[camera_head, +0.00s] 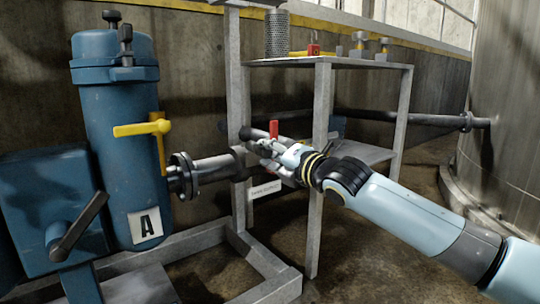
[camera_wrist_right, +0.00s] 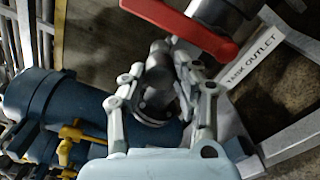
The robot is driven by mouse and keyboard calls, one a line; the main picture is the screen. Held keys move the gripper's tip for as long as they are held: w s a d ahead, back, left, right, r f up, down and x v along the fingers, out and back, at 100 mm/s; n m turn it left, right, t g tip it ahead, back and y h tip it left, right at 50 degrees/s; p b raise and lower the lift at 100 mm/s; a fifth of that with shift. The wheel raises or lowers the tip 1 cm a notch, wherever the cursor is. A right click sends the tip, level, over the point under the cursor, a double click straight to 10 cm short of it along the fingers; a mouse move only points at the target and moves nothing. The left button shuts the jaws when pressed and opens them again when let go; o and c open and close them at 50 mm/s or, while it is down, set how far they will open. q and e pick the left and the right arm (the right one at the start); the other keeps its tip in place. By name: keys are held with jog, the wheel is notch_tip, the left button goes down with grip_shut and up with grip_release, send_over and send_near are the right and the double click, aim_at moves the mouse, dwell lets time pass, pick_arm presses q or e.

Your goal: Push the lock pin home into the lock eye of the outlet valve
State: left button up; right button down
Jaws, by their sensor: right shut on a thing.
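The outlet valve's red handle (camera_head: 274,129) stands over the dark pipe behind the frame in the head view. In the wrist view the handle (camera_wrist_right: 180,28) lies at the top, just beyond the fingers, beside the "TANK OUTLET" sign (camera_wrist_right: 250,66). My right gripper (camera_head: 268,150) is at the valve, just below the handle. In the wrist view its fingers (camera_wrist_right: 163,62) are spread around the line of sight to a grey pipe and flange. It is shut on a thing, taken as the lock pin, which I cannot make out. The lock eye cannot be made out either. My left gripper is not in view.
A blue vessel (camera_head: 120,165) marked A with a yellow handle (camera_head: 145,128) stands left. The grey frame's posts (camera_head: 318,190) stand close to my right arm. Its top shelf (camera_head: 300,61) bears a mesh cylinder (camera_head: 277,35) and a red padlock (camera_head: 313,48). A large tank (camera_head: 505,120) is right.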

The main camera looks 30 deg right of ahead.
jog(key=shift+r, duration=0.15)
jog(key=c, duration=0.9)
grip_release()
jog(key=shift+w, duration=0.1)
jog(key=shift+c, duration=0.4)
